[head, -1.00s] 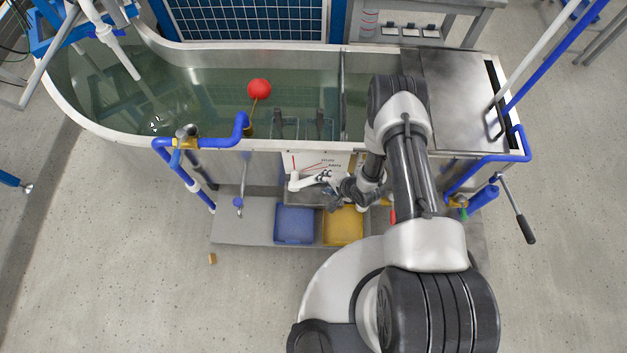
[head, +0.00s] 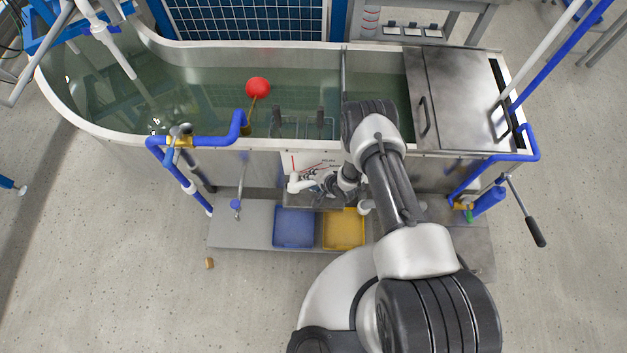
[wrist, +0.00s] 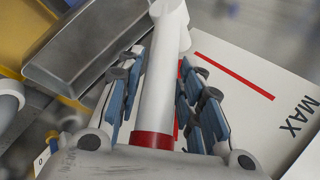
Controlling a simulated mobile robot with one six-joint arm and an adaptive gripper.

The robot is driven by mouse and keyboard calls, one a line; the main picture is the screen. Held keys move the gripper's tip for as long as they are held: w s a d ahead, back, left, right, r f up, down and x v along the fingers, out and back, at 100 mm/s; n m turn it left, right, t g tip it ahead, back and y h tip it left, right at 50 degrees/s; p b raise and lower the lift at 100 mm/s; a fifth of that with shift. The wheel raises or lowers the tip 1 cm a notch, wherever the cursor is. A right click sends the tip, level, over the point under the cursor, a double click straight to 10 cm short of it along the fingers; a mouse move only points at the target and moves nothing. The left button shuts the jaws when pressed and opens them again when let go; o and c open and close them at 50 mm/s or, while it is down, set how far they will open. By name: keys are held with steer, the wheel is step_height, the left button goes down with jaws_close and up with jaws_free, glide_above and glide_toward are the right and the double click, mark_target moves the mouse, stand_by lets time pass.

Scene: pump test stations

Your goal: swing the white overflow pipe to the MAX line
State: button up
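The white overflow pipe (wrist: 158,85) runs between the fingers of my gripper (wrist: 162,112) in the wrist view, with a red band (wrist: 151,140) at its near end. The blue-padded fingers stand on both sides of the pipe. A narrow gap shows on the right side, so the gripper looks open around it. The MAX line (wrist: 235,75) is a red stroke on the white panel, right of the pipe and apart from it. In the head view the pipe (head: 300,183) shows at the tank's front, and my gripper (head: 328,188) is partly hidden by my arm.
A blue bin (head: 294,228) and a yellow bin (head: 343,230) stand on the low shelf below. A metal tray (wrist: 85,45) lies left of the pipe in the wrist view. Blue piping (head: 200,142) is left on the tank front. A red float (head: 258,87) is in the tank.

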jaws_close()
steer(key=shift+r, duration=0.1)
stand_by(0.4)
